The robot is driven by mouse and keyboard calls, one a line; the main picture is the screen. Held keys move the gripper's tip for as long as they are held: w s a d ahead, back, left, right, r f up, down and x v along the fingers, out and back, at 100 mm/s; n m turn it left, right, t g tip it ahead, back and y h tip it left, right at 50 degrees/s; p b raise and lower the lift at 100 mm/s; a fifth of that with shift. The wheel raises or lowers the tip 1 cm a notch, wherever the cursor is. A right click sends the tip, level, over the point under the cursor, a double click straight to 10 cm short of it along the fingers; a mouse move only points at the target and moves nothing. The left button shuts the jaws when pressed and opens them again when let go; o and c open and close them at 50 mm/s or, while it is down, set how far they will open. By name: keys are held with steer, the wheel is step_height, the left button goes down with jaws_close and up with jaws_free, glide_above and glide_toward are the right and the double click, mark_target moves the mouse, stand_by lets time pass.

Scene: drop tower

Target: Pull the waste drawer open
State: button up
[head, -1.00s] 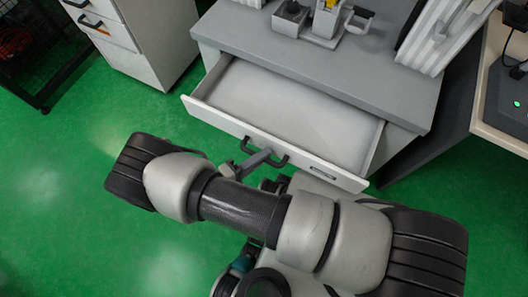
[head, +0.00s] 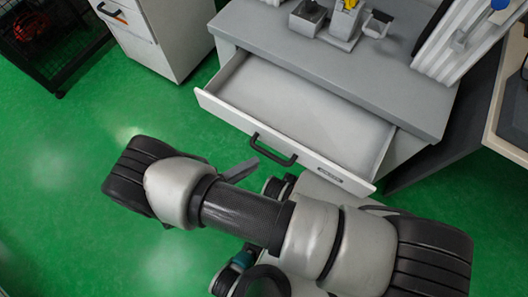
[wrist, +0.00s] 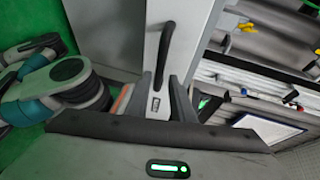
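The waste drawer (head: 300,112) is pulled out of the grey cabinet, and its empty light interior shows in the head view. Its black handle (head: 273,150) is on the drawer front, with a small dark label to the right. In the wrist view the handle (wrist: 165,52) lies beyond the fingertips. My gripper (head: 240,170) is just in front and left of the handle, apart from it. In the wrist view its two fingers stand apart with nothing held between them (wrist: 162,88). My arm hides part of the floor below the drawer.
The grey cabinet top (head: 300,55) carries small devices at the back. A white drawer unit (head: 165,40) stands at left, and a dark wire rack (head: 50,40) beyond it. A pale table (head: 510,120) is at right. Green floor (head: 60,180) is clear at left.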

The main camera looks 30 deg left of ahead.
steer(key=v, duration=0.9)
steer(key=shift+s, duration=0.3)
steer(key=shift+a, duration=0.2)
